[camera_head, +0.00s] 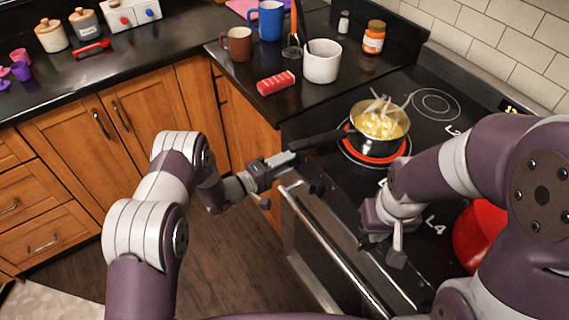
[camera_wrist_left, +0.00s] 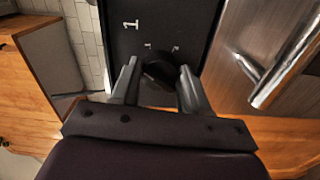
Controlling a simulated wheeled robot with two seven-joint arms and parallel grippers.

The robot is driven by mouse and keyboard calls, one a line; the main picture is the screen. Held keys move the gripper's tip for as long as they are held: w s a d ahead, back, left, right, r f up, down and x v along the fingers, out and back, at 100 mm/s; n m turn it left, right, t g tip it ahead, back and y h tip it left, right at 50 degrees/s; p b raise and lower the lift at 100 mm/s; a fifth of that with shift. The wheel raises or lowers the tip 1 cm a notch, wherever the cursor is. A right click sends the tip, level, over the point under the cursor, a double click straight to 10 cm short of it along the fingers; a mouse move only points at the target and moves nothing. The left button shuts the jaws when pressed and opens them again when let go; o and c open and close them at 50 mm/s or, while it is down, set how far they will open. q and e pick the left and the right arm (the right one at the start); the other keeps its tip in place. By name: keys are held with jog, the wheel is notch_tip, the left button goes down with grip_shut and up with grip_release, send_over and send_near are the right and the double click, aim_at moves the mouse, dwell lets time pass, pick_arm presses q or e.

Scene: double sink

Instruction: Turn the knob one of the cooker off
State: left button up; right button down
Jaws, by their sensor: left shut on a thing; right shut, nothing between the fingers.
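The cooker (camera_head: 310,128) has a black glass top and a dark front panel. Its black knob (camera_wrist_left: 160,70) sits on the panel near a white "1" in the left wrist view. My left gripper (camera_wrist_left: 157,85) has its fingers on either side of this knob and is shut on it. In the head view my left gripper (camera_head: 300,172) is at the cooker's front left corner, partly hiding the knob. My right gripper (camera_head: 368,240) is shut and empty, low over the cooker's front edge.
A pan (camera_head: 376,140) of food stands on a glowing red ring, its handle pointing towards my left gripper. A red pot (camera_head: 480,235) is at the right. The oven handle (camera_head: 335,252) runs below the panel.

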pick_arm(q)
jog(key=n, duration=0.6)
jog(key=shift+w+r+n, duration=0.1)
jog(key=shift+r+n, duration=0.05)
jog(key=shift+n, duration=0.25)
dwell(0.4)
jog(key=o, duration=1)
jog(key=shift+o, duration=0.2)
jog(key=shift+a, duration=0.1)
jog(key=v, duration=1.2)
jog(key=shift+s+a+b, duration=0.2)
jog(key=shift+b, duration=0.25)
